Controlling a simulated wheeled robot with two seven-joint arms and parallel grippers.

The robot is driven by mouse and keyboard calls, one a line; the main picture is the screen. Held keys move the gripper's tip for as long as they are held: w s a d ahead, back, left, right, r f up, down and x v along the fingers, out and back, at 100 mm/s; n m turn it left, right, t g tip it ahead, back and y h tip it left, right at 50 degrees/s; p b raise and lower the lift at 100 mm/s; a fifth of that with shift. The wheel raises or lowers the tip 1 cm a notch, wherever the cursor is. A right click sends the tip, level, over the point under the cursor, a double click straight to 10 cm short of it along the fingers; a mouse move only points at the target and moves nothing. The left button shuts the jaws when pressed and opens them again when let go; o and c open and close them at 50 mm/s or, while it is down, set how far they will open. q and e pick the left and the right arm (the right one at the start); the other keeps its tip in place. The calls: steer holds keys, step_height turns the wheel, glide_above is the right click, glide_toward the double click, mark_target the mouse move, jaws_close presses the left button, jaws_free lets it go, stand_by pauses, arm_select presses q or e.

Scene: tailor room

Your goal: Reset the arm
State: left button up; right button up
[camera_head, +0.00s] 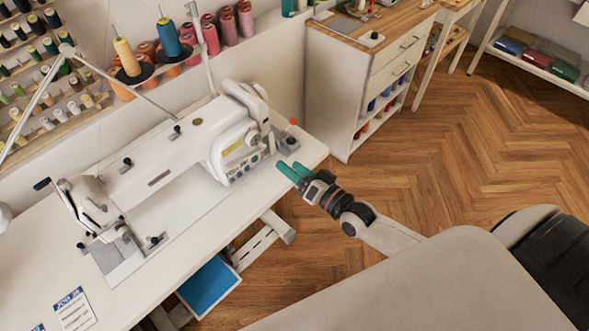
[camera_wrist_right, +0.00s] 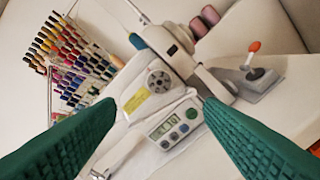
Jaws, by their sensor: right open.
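My right gripper (camera_head: 291,172) is at the right end of the sewing table, just in front of the sewing machine head. Its two green fingers also show in the right wrist view (camera_wrist_right: 165,125), spread apart with nothing between them. The white sewing machine (camera_head: 180,145) stands on the table. Its control panel with a small display (camera_wrist_right: 168,124) faces the gripper in the wrist view. My left gripper is not in view.
The white table (camera_head: 205,225) runs along the wall. A small orange-tipped lever (camera_head: 292,123) stands near its right end. Thread cones (camera_head: 170,38) stand behind the machine. A drawer cabinet (camera_head: 355,85) is at the back. The wooden floor (camera_head: 440,150) at the right is clear.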

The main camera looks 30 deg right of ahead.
stand_by(0.5)
steer(key=s+d+f+n+g+h, duration=0.1)
steer(key=s+d+f+g+h, duration=0.2)
steer(key=f, duration=0.7)
steer(key=s+f+n+g, duration=0.1)
steer(key=s+f+g, duration=0.1)
steer(key=s+f, duration=0.65)
steer(key=s+d+f+n+g+h, duration=0.1)
steer(key=s+d+f+g+h, duration=0.15)
steer(key=f, duration=1.05)
steer(key=s+a+f+n+g, duration=0.1)
steer(key=s+f+g, duration=0.3)
steer(key=s, duration=0.9)
steer(key=s+a+f+n+g, duration=0.2)
steer(key=s+f+n+g, duration=0.1)
steer(key=s+f, duration=0.6)
steer(key=s+g, duration=0.1)
steer(key=s, duration=0.2)
steer(key=shift+s+a+f+h, duration=0.15)
steer(key=shift+s+a+h, duration=0.15)
steer(key=shift+s+h, duration=0.1)
steer(key=shift+g, duration=0.25)
